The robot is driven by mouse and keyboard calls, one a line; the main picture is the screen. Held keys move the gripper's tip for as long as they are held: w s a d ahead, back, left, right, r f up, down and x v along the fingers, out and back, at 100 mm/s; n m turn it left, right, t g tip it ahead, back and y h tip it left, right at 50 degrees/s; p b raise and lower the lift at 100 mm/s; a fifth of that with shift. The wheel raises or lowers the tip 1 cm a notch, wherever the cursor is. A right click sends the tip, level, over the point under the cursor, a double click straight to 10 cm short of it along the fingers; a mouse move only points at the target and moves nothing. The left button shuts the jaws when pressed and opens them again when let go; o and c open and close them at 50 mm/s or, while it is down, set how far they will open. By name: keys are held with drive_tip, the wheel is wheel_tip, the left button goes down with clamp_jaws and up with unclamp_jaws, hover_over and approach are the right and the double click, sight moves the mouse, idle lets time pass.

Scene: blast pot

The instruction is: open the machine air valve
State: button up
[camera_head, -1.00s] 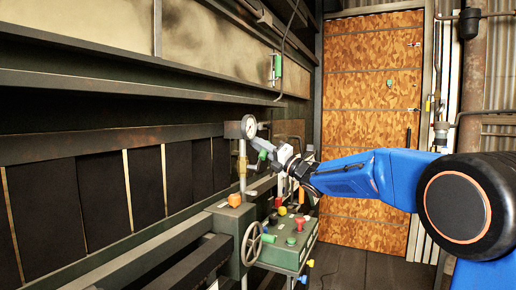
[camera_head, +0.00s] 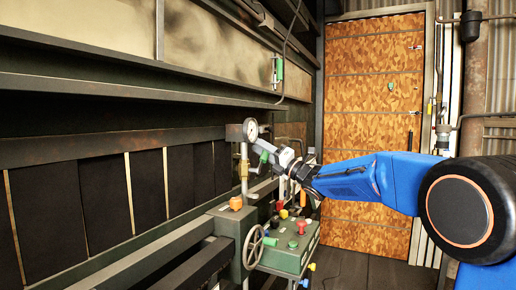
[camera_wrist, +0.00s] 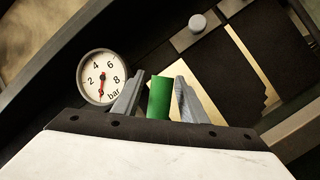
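The green valve handle (camera_head: 264,156) is beside the round pressure gauge (camera_head: 250,130), above the brass fitting on an upright pipe (camera_head: 243,168). My gripper (camera_head: 268,151) reaches it from the right. In the wrist view the green handle (camera_wrist: 159,98) stands between the two grey fingers of my gripper (camera_wrist: 160,97). A narrow gap shows on each side of it, so the gripper looks open around it. The gauge dial (camera_wrist: 102,78) is left of the fingers, and its red needle lies near vertical. The handle's root is hidden.
Below is a green control box (camera_head: 290,255) with coloured buttons. A handwheel (camera_head: 254,246) is at its left, and an orange knob (camera_head: 235,203) sits on the block behind. A wooden door (camera_head: 370,110) is at the back. The floor before it is clear.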

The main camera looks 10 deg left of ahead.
drive_tip(key=v, duration=1.7)
drive_tip(key=shift+s+d, duration=0.15)
drive_tip(key=shift+d, duration=0.1)
drive_tip(key=shift+c, duration=0.4)
drive_tip(key=c, duration=0.5)
drive_tip(key=shift+a+r+n+g, duration=0.1)
drive_tip(key=shift+a+n+g, duration=0.2)
drive_tip(key=shift+n, duration=0.1)
clamp_jaws()
wheel_tip(320, 180, up, 5)
drive_tip(key=w+d+n+h, duration=0.1)
drive_tip(key=w+n+h, duration=0.1)
drive_tip(key=n+h, duration=1.1)
drive_tip(key=w+a+n+y, duration=0.2)
drive_tip(key=w+a+y, duration=0.1)
drive_tip(key=a, duration=0.5)
drive_tip(key=shift+w+f+n+g, duration=0.2)
drive_tip(key=shift+w+n+g, duration=0.1)
drive_tip(key=shift+w+n, duration=0.1)
